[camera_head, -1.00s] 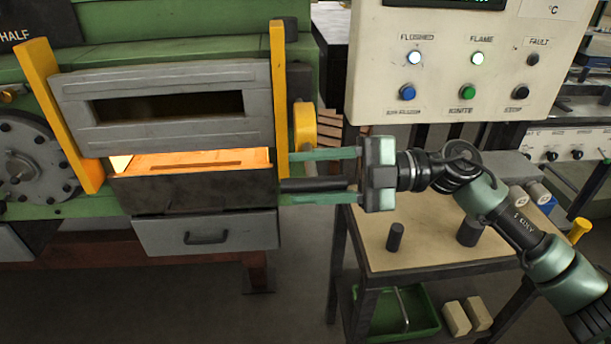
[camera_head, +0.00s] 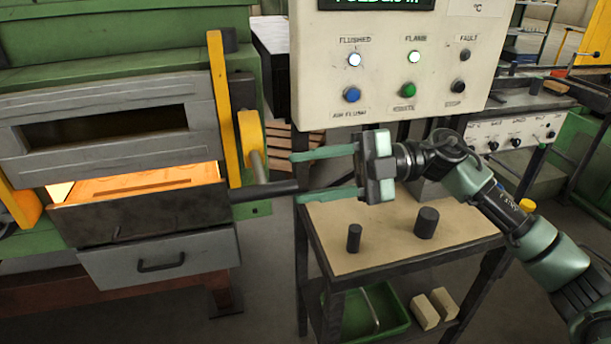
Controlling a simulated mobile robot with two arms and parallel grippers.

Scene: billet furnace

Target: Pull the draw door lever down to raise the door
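The grey draw door (camera_head: 100,110) with its dark slot sits above a glowing orange opening (camera_head: 140,182), between yellow guides. The lever's yellow hub (camera_head: 250,137) is at the door's right. A grey rod points down from it to a dark horizontal handle (camera_head: 265,191), so the lever is low. My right gripper (camera_head: 296,178) is open and empty. Its two green fingers point left and are spread well apart. The handle's right end lies near the fingertips, close to the lower one; I cannot tell whether they touch. My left gripper is not in view.
A control panel (camera_head: 400,70) with lit lamps stands above and behind my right gripper. Below is a table (camera_head: 350,255) with two dark cylinders (camera_head: 426,222). A green tray (camera_head: 370,312) and pale bricks (camera_head: 435,308) are on its lower shelf. A grey drawer (camera_head: 160,262) is under the opening.

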